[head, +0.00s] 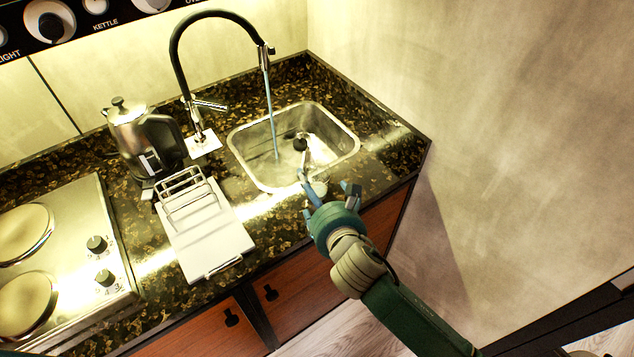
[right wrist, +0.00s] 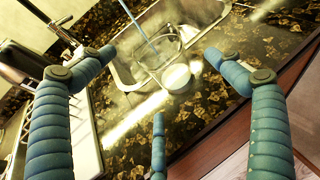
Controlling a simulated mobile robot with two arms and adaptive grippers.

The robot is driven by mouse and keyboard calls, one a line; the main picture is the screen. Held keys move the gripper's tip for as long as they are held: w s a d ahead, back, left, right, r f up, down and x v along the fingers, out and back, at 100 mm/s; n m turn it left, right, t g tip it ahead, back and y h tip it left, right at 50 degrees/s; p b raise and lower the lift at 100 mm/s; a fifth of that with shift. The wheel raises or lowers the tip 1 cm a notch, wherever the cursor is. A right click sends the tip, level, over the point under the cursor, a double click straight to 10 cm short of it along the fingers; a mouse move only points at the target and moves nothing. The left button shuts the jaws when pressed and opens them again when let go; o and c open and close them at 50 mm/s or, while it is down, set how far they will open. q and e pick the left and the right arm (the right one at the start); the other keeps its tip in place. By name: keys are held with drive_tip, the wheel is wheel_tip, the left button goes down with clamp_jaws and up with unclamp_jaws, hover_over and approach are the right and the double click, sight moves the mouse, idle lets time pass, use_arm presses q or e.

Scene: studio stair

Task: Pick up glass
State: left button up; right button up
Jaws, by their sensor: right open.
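A clear glass (head: 319,188) with a pale round end shows at the front edge of the sink in the head view, partly hidden by my right gripper. In the right wrist view the glass (right wrist: 176,77) lies ahead, between the spread fingers; its transparent walls are hard to make out against the sink. My right gripper (head: 326,187) is open, with its blue-green fingers pointing at the glass from the front. In the right wrist view the gripper (right wrist: 160,62) has nothing gripped between its fingers. My left gripper is not in view.
Water runs from a black tap (head: 178,60) into the metal sink (head: 240,155). A dish rack (head: 215,245), a kettle (head: 128,140) and a hob (head: 75,265) stand to the left on the dark counter (head: 150,240). A wall (head: 480,120) rises on the right.

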sight(315, 187)
drive_tip(key=x, duration=0.3)
drive_tip(key=shift+w+a+p, duration=0.15)
drive_tip(key=shift+a+p, duration=0.05)
drive_tip(key=shift+p, duration=0.15)
drive_tip(key=shift+w+a+f, duration=0.1)
drive_tip(key=shift+w+f, duration=0.1)
drive_tip(key=shift+w, duration=0.1)
drive_tip(key=shift+w+f, duration=0.1)
drive_tip(key=shift+w, duration=0.1)
drive_tip(key=shift+s, duration=0.1)
drive_tip(key=shift+c, duration=1)
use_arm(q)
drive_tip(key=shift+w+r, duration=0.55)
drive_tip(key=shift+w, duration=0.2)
use_arm(e)
drive_tip(key=c, duration=1.3)
